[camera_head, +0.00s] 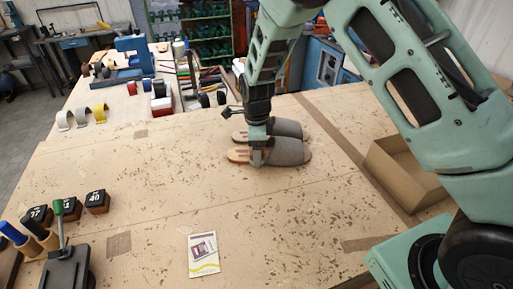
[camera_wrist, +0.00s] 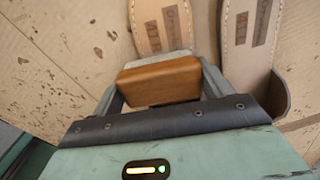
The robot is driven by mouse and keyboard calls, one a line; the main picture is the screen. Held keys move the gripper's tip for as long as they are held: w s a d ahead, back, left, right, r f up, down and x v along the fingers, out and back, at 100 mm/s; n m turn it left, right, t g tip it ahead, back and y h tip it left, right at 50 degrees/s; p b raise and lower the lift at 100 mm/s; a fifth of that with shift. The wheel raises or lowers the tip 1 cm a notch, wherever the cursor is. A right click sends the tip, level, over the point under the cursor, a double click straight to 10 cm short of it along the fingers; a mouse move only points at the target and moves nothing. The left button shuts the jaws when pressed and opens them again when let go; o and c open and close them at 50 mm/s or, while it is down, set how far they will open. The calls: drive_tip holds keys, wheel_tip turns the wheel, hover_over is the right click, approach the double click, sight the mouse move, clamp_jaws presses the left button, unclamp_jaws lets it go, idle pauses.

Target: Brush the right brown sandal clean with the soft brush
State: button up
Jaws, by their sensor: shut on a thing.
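Two brown sandals with broad grey-brown uppers lie side by side on the bench, the nearer sandal (camera_head: 289,152) and the farther sandal (camera_head: 288,128). My gripper (camera_head: 257,160) points down over the open end of the nearer one. In the wrist view my gripper is shut on the wooden block of the soft brush (camera_wrist: 158,80). The brush overlaps the end of one stitched tan insole (camera_wrist: 160,24); the other insole (camera_wrist: 250,24) lies to its right. The bristles are hidden beneath the block, so I cannot tell whether they touch the sandal.
An open cardboard box (camera_head: 405,172) stands at the right. A printed card (camera_head: 203,254) lies at the front. Numbered blocks (camera_head: 97,201) and handled tools (camera_head: 22,238) sit at the left. Tools and tape rolls (camera_head: 99,112) fill the back. The bench between is mostly clear.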

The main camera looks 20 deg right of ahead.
drive_tip(key=shift+w, duration=0.2)
drive_tip(key=shift+w+d, duration=0.2)
drive_tip(key=shift+w, duration=0.35)
drive_tip(key=shift+w+d, duration=0.2)
drive_tip(key=shift+w, duration=0.3)
drive_tip(key=shift+s, duration=0.1)
drive_tip(key=shift+s+a+f+p, duration=0.1)
drive_tip(key=shift+s+a+p, duration=0.1)
drive_tip(key=shift+s, duration=0.4)
drive_tip(key=shift+s+a+p, duration=0.15)
drive_tip(key=shift+s+a, duration=0.05)
drive_tip(key=shift+s, duration=0.4)
drive_tip(key=shift+w, duration=0.1)
drive_tip(key=shift+w+d, duration=0.2)
drive_tip(key=shift+w, duration=0.4)
drive_tip(key=shift+w+d, duration=0.2)
drive_tip(key=shift+w, duration=0.4)
drive_tip(key=shift+s+p, duration=0.1)
drive_tip(key=shift+p, duration=0.25)
